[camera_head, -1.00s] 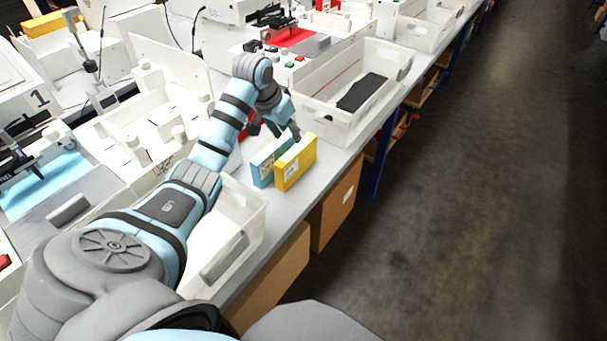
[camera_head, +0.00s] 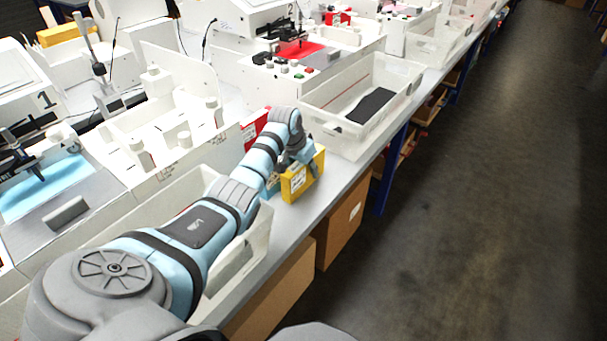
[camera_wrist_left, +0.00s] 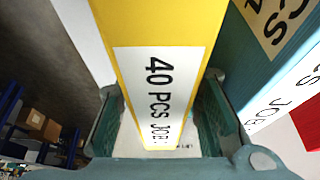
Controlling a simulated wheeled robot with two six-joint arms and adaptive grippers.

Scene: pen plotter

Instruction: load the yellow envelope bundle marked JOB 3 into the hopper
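The yellow envelope bundle (camera_head: 297,184) stands upright on the bench near its front edge. My left gripper (camera_head: 303,158) is at it, reaching down from the arm. In the left wrist view the yellow bundle (camera_wrist_left: 165,22) lies between the two fingers of the left gripper (camera_wrist_left: 164,100), one on each side. I cannot tell whether they press on it. Its white label reads "40 PCS JOB"; the number is not readable. My right gripper is not in view. I cannot tell for certain which part is the hopper; a white open frame with posts (camera_head: 153,112) stands beside plotter 1.
A blue bundle (camera_head: 272,184) stands close beside the yellow one and also shows in the wrist view (camera_wrist_left: 255,75). A red bundle (camera_head: 262,122) is behind. White crates stand to the right (camera_head: 345,138) and front left (camera_head: 258,232). Plotter 2 (camera_head: 300,62) is farther back.

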